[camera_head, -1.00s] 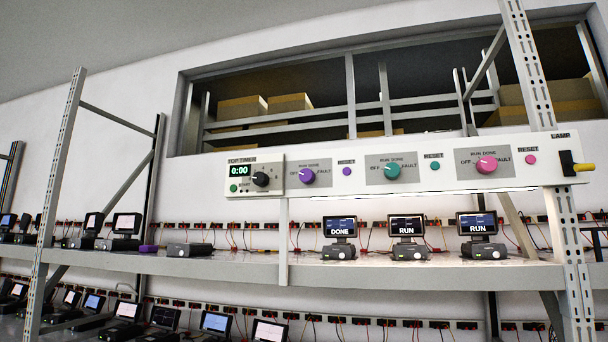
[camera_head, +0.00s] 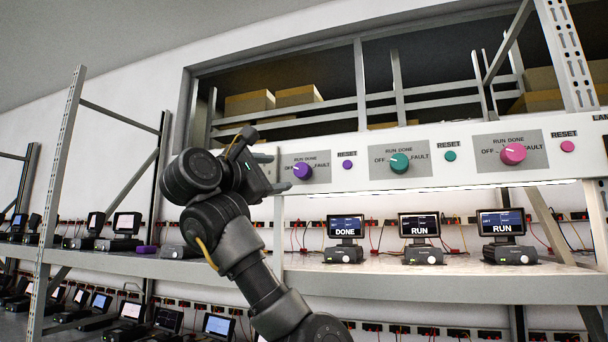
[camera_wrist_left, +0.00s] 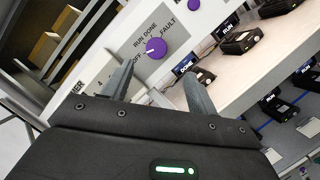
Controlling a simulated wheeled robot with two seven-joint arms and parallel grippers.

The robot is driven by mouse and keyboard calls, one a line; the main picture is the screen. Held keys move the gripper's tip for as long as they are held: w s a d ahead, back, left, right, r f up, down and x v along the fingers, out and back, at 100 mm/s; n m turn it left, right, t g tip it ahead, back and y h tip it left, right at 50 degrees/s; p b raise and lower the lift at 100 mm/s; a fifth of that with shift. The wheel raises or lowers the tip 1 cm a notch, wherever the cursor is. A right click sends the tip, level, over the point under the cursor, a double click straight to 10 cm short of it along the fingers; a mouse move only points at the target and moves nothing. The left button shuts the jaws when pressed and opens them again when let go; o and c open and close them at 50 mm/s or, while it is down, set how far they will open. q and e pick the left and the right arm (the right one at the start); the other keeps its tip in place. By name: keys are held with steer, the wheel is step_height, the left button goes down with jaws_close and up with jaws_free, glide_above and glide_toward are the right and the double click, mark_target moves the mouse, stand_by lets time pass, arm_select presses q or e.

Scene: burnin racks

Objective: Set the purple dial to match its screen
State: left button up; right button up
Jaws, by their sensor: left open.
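The purple dial (camera_head: 302,171) sits on a grey plate on the white panel (camera_head: 352,185), with OFF, RUN, DONE and FAULT marked around it. In the left wrist view the purple dial (camera_wrist_left: 156,47) has a white mark on its left side, toward OFF. The screen below it (camera_head: 345,226) reads DONE. My left gripper (camera_head: 284,173) is open and just left of the dial in the head view. In the left wrist view its two fingers (camera_wrist_left: 160,78) are apart, with the dial beyond their tips, not between them. My right gripper is not in view.
A teal dial (camera_head: 399,163) and a pink dial (camera_head: 513,153) sit to the right, each with a small RESET button beside it. A purple RESET button (camera_head: 347,165) is close to the purple dial. My left arm hides the timer. Two screens reading RUN (camera_head: 419,225) stand below.

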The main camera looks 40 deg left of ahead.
mark_target(300, 171)
arm_select(q)
steer(key=p+x, duration=0.2)
steer(key=x, duration=0.1)
steer(key=p+x, duration=0.2)
steer(key=x, duration=0.1)
steer(key=p+x, duration=0.3)
steer(key=x, duration=0.1)
steer(key=shift+a+r, duration=0.2)
steer(key=shift+a, duration=0.1)
steer(key=shift+w, duration=0.1)
